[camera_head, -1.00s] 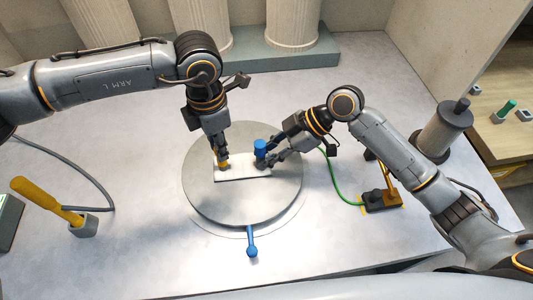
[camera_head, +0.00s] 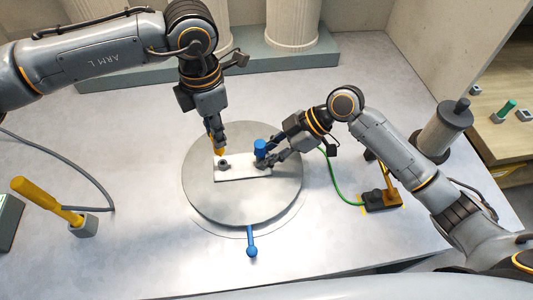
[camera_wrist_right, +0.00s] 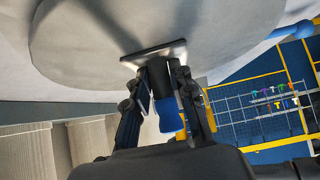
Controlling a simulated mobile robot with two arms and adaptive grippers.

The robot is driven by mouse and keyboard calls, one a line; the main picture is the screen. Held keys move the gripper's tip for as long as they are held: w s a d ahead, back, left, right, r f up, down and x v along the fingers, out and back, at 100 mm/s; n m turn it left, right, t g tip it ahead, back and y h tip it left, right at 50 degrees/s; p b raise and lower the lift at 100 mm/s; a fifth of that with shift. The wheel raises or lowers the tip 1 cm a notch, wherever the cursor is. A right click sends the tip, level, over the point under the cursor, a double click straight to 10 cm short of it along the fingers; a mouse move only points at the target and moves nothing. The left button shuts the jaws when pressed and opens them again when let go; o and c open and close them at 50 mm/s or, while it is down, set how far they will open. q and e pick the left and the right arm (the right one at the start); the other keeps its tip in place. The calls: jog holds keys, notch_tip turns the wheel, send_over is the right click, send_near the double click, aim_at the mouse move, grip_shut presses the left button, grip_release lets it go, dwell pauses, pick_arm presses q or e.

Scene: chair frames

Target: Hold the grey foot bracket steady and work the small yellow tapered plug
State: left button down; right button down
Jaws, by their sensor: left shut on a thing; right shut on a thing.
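The grey foot bracket (camera_head: 240,174), a pale flat plate, lies on the round grey turntable (camera_head: 235,205). It carries a dark socket (camera_head: 224,165) at its left, which now shows uncovered, and a dark post with a blue top (camera_head: 260,146) at its right. My left gripper (camera_head: 218,149) is shut on the small yellow tapered plug (camera_head: 219,152), above and behind the left socket. The fingers partly hide the plug. My right gripper (camera_head: 264,162) is shut on the bracket's dark post, below the blue top. The right wrist view shows its fingers on both sides of the post (camera_wrist_right: 160,78).
A blue lever (camera_head: 252,245) sticks out at the turntable's front. A yellow-handled tool (camera_head: 45,200) stands in a grey holder at the left. A black box with a green cable (camera_head: 381,200) and a grey spool (camera_head: 444,130) are at the right. Columns stand behind.

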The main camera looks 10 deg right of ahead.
pick_arm(q)
jog(key=shift+r, duration=0.55)
pick_arm(e)
jog(key=shift+s+d+f, duration=0.15)
jog(key=shift+f, duration=0.3)
pick_arm(q)
jog(key=a+r, duration=0.6)
pick_arm(e)
jog(key=c, duration=1.1)
grip_release()
jog(key=shift+o, duration=0.2)
jog(key=shift+r, duration=0.1)
jog(key=shift+r, duration=0.1)
